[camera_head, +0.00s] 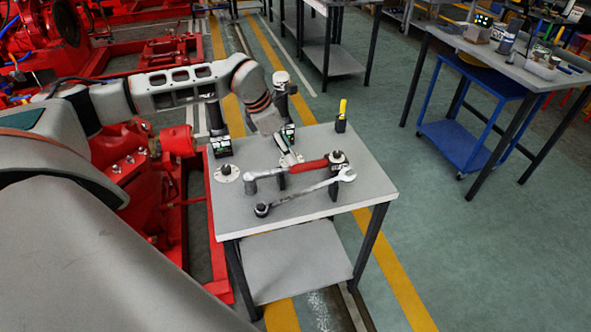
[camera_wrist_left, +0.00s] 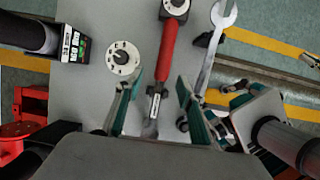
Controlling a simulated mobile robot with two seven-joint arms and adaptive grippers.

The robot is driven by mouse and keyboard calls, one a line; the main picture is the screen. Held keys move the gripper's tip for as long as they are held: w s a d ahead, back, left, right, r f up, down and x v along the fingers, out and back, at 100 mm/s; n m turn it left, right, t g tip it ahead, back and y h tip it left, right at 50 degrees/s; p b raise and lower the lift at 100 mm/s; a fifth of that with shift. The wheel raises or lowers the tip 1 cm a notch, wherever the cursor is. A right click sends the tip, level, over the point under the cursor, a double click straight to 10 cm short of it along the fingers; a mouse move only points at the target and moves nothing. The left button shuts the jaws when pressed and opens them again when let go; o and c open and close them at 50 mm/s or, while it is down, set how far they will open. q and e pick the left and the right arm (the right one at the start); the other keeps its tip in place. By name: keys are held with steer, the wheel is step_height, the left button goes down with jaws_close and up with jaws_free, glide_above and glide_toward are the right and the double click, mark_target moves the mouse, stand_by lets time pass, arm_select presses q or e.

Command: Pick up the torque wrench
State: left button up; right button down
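The torque wrench (camera_head: 308,167) has a red handle and a metal shaft. It lies across the small grey table, raised on dark supports. In the left wrist view its red handle (camera_wrist_left: 169,52) points away from me. My left gripper (camera_head: 288,157) is over the wrench, near where the red handle meets the shaft. In the left wrist view the two fingers (camera_wrist_left: 158,85) are apart, one on each side of the wrench, with visible gaps. Part of the shaft end is hidden by the gripper body.
A combination wrench (camera_head: 305,191) lies close beside the torque wrench, on the table's front side. A round white disc with a dark centre (camera_head: 226,173) is at the left. A yellow-and-black tool (camera_head: 342,114) stands at the back corner. The small table's top (camera_head: 370,188) is clear at the right.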

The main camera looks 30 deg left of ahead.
mark_target(296, 166)
arm_select(q)
steer(key=x, duration=0.7)
steer(key=shift+s+d+f+p, duration=0.1)
steer(key=shift+s+p, duration=0.2)
steer(key=shift+p, duration=0.05)
jaws_close()
